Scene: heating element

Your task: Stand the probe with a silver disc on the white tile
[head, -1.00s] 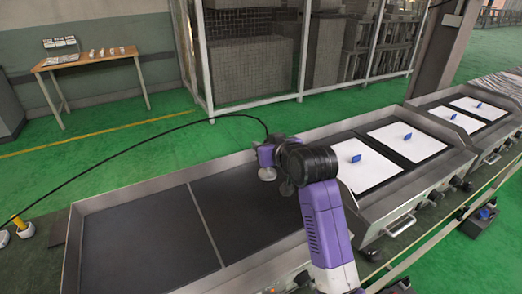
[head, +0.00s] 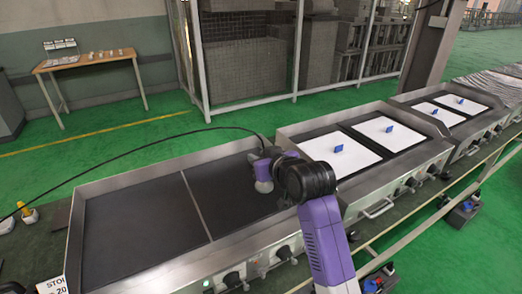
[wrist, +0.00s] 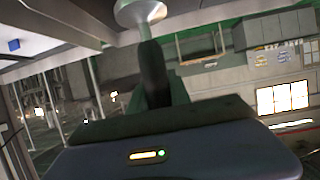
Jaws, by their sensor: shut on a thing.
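My gripper (head: 262,165) is shut on the probe, whose pale silver disc (head: 264,186) hangs face down over the dark plate on the left. I cannot tell how high the disc is above that plate. The wrist view shows the silver disc (wrist: 140,12) at the top, beyond the dark handle (wrist: 152,70). A black cable runs from the gripper to the left. White tiles lie to the right of my arm: a near one (head: 345,154), one behind it (head: 384,138), and others farther off.
The bare dark plates (head: 135,225) fill the left cooker, with raised metal rims. A yellow-handled probe (head: 28,213) stands at the far left beside a white one (head: 7,225). A wooden table (head: 85,63) stands at the back. Knobs and handles line the cooker fronts.

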